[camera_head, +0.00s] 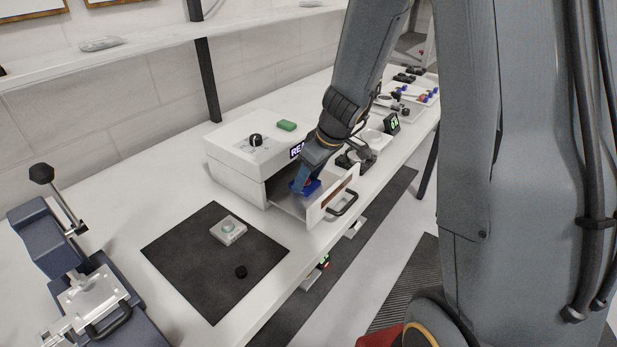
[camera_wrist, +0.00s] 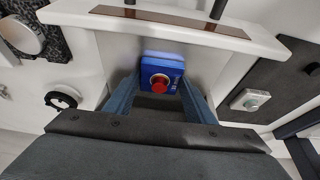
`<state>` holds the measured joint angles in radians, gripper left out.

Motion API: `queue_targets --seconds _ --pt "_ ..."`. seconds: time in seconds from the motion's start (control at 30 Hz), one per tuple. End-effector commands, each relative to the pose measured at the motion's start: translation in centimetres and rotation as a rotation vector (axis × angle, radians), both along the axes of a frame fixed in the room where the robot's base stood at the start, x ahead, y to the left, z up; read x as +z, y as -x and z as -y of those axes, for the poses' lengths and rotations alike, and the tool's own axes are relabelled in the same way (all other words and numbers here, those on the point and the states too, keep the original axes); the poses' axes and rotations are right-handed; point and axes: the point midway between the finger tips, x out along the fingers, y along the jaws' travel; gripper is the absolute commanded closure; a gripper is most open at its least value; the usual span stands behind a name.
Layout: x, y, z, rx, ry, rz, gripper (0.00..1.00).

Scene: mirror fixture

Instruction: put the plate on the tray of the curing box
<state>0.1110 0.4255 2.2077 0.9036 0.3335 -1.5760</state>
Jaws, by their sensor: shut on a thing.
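The blue plate (camera_head: 311,187) with a round red knob is between my gripper's fingers, over the pulled-out tray (camera_head: 322,208) of the white curing box (camera_head: 238,170). My gripper (camera_head: 302,183) reaches down into the open tray from above and is shut on the plate. In the wrist view the plate (camera_wrist: 162,68) is between the two blue-grey fingertips of my gripper (camera_wrist: 161,80), with the tray's front wall (camera_wrist: 165,22) beyond it. I cannot tell whether the plate touches the tray floor. My arm hides part of the box front and its display.
A black mat (camera_head: 185,250) in front of the box carries a small grey device (camera_head: 228,230) and a black knob (camera_head: 241,271). A dark blue press (camera_head: 75,275) stands at the left. Small instruments crowd the bench to the right.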

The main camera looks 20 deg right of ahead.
Motion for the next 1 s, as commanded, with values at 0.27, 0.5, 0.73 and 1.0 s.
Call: queue_targets --seconds 0.27,0.5,0.73,1.0 --pt "-0.1 0.0 0.0 -0.001 0.0 0.0 0.32" --pt "0.0 0.0 0.0 0.0 0.0 0.0 0.32" --pt "1.6 0.4 0.4 -0.001 0.0 0.004 0.32" --pt "5.9 1.8 1.4 0.0 0.0 0.005 0.32"
